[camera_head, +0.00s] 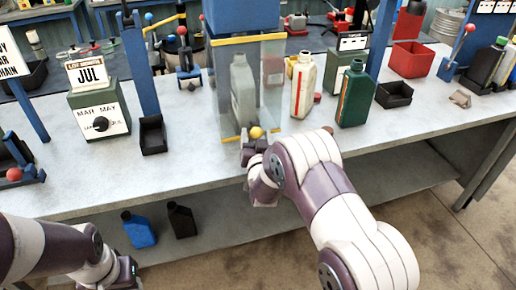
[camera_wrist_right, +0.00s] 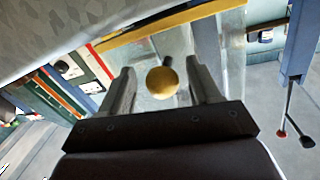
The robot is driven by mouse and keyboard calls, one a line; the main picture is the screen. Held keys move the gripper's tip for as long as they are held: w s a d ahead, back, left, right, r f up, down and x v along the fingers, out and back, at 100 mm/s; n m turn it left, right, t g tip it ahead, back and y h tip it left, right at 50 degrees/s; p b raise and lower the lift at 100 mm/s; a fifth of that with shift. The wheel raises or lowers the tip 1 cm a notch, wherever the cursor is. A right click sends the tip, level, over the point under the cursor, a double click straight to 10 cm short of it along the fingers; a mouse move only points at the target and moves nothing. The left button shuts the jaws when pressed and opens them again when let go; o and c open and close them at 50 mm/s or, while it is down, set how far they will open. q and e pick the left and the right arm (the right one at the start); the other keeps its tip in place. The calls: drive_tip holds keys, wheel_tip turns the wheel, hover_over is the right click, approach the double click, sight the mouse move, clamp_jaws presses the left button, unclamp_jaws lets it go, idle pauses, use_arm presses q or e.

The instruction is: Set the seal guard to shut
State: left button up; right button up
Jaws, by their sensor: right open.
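The seal guard (camera_head: 271,85) is a clear panel with yellow edge strips, on the front of a blue station at the middle of the bench. Its lower strip is close to the bench top, and a grey bottle (camera_head: 243,92) shows through it. A yellow ball knob (camera_head: 256,132) sits at its lower front. My right gripper (camera_head: 254,146) is at the knob. In the right wrist view the knob (camera_wrist_right: 161,82) lies between the two spread fingers, with gaps on both sides. My left gripper (camera_head: 125,272) is low at the left, away from the guard; its fingers are unclear.
A white bottle (camera_head: 303,85) and a green bottle (camera_head: 354,96) stand just right of the guard. A black tray (camera_head: 393,94) is farther right. A month dial box (camera_head: 99,110) and a black bin (camera_head: 153,135) stand to the left. The front bench strip is mostly clear.

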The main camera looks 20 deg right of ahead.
drive_tip(key=s+a, duration=0.2)
drive_tip(key=s, duration=0.9)
drive_tip(key=shift+s, duration=0.25)
drive_tip(key=shift+d, duration=0.1)
